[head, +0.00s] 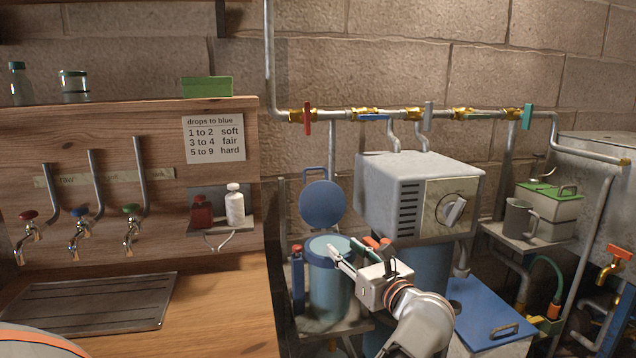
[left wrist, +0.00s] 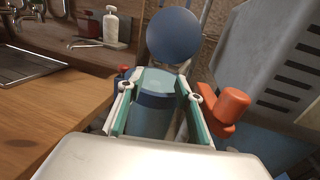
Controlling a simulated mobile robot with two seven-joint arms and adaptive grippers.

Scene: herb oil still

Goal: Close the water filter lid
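The water filter appears to be the blue-grey upright canister (head: 329,290); it also shows in the left wrist view (left wrist: 148,118). Its round blue lid (head: 322,206) stands raised behind the open top, with a handle at its upper edge. The lid shows as a dark blue disc in the left wrist view (left wrist: 174,38). My left gripper (head: 347,250) is at the canister's top right in the head view, below the lid. Its two fingers (left wrist: 158,100) are spread with nothing held between them, and the canister shows beyond. Contact cannot be told. My right gripper is not in view.
A grey box with a dial (head: 415,195) stands close right of the lid. An orange-red part (left wrist: 230,108) is just right of the fingers in the left wrist view. A wooden counter (head: 225,310) is at left, and a blue-lidded box (head: 485,310) at lower right.

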